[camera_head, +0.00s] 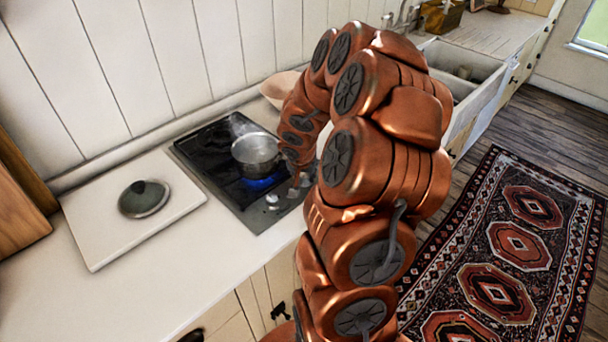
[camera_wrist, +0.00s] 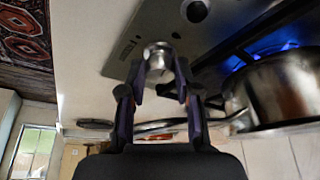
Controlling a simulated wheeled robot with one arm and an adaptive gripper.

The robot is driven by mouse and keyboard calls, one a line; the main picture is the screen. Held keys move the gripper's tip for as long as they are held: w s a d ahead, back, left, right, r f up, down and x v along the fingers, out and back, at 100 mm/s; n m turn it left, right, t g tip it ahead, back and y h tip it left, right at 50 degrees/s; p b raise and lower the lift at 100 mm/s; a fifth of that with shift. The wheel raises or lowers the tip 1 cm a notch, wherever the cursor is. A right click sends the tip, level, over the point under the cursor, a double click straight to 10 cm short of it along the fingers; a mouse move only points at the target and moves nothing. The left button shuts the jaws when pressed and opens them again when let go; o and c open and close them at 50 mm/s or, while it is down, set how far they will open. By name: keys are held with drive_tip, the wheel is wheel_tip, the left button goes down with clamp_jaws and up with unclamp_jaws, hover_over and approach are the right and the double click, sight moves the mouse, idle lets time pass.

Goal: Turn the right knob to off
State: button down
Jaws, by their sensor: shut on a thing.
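The stove (camera_head: 245,212) is a dark cooktop set in the counter. A steel pot (camera_head: 256,155) stands on its burner over a blue flame (camera_head: 262,183); the pot also shows at the right of the wrist view (camera_wrist: 280,90). The left knob (camera_head: 272,199) is silver and free. My gripper (camera_wrist: 160,75) is shut on the right knob (camera_wrist: 157,56), a silver knob between its fingertips. In the head view my gripper (camera_head: 297,190) is small and partly hidden by my arm. The other knob shows at the top of the wrist view (camera_wrist: 195,11).
A white board (camera_head: 105,225) with a dark green lid (camera_head: 144,198) lies left of the stove. A sink (camera_head: 468,78) is at the back right. A patterned rug (camera_head: 500,250) covers the floor at right.

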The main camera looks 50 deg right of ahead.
drive_tip(key=shift+w+a+r+m+p, duration=0.15)
drive_tip(key=shift+m+p, duration=0.25)
drive_tip(key=shift+m, duration=0.3)
drive_tip(key=shift+m+g+p, duration=0.5)
drive_tip(key=shift+m+p, duration=0.05)
drive_tip(key=shift+m, duration=0.25)
drive_tip(key=shift+h, duration=0.3)
drive_tip(key=c, duration=0.8)
unclamp_jaws()
drive_tip(key=v, duration=1.1)
drive_tip(key=shift+r, duration=0.35)
